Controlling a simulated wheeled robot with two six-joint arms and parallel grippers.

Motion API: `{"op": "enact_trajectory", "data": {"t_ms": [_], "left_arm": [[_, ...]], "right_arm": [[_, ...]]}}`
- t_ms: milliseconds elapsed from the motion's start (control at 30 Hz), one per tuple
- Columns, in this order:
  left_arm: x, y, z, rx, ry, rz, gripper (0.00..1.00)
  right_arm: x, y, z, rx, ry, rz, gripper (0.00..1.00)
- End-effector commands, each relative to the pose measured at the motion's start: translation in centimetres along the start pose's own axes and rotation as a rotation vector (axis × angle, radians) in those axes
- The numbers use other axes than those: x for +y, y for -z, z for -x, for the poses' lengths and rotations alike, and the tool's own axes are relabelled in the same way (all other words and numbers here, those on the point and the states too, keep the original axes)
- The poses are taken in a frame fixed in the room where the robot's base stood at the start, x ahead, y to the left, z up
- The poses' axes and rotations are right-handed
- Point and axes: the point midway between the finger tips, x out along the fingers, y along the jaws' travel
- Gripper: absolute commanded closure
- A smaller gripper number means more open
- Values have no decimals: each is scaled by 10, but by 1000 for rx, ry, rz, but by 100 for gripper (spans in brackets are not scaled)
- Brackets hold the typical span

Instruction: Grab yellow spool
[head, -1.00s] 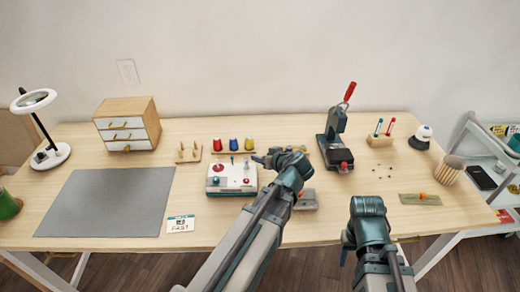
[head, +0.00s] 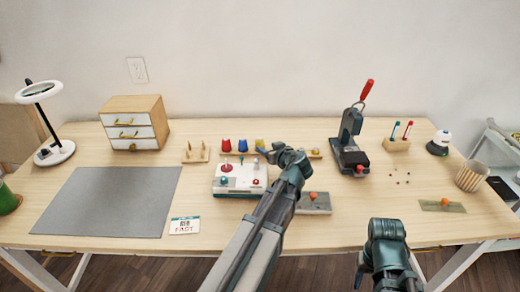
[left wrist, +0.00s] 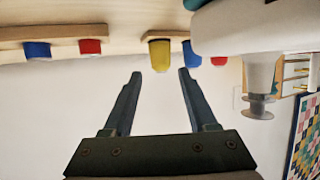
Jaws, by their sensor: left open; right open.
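The yellow spool (head: 260,143) stands in a row at the back of the table, right of a blue spool (head: 243,145) and a red spool (head: 227,145). Its lower part is hidden behind my left gripper (head: 264,153) in the head view. In the left wrist view, which looks upside down, the yellow spool (left wrist: 159,55) lies ahead of the open, empty fingers (left wrist: 160,75), roughly between their tips and touching neither. My right gripper (head: 361,268) is low at the front of the table, far from the spools; its fingers are mostly hidden.
A white machine with joysticks (head: 240,180) stands just in front of the spools. A grey plate with an orange knob (head: 314,203) is beside my left arm. A press with a red handle (head: 350,140) stands right. The grey mat (head: 110,202) is clear.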

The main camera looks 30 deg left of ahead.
Motion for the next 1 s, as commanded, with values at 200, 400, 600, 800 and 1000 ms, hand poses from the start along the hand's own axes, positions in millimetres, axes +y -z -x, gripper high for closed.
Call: {"op": "enact_trajectory", "data": {"t_ms": [200, 400, 600, 800, 1000], "left_arm": [[1, -1, -29, -1, 0, 0, 42], [0, 0, -32, -1, -1, 0, 42], [0, -1, -42, -1, 1, 0, 42], [0, -2, -72, -1, 1, 0, 42], [-1, 0, -84, 0, 0, 0, 42]], "right_arm": [[-1, 1, -12, 0, 0, 0, 50], [-1, 1, -12, 0, 0, 0, 50], [-2, 1, -17, 0, 0, 0, 50], [-3, 2, -29, 0, 0, 0, 50], [-3, 2, -32, 0, 0, 0, 50]]}}
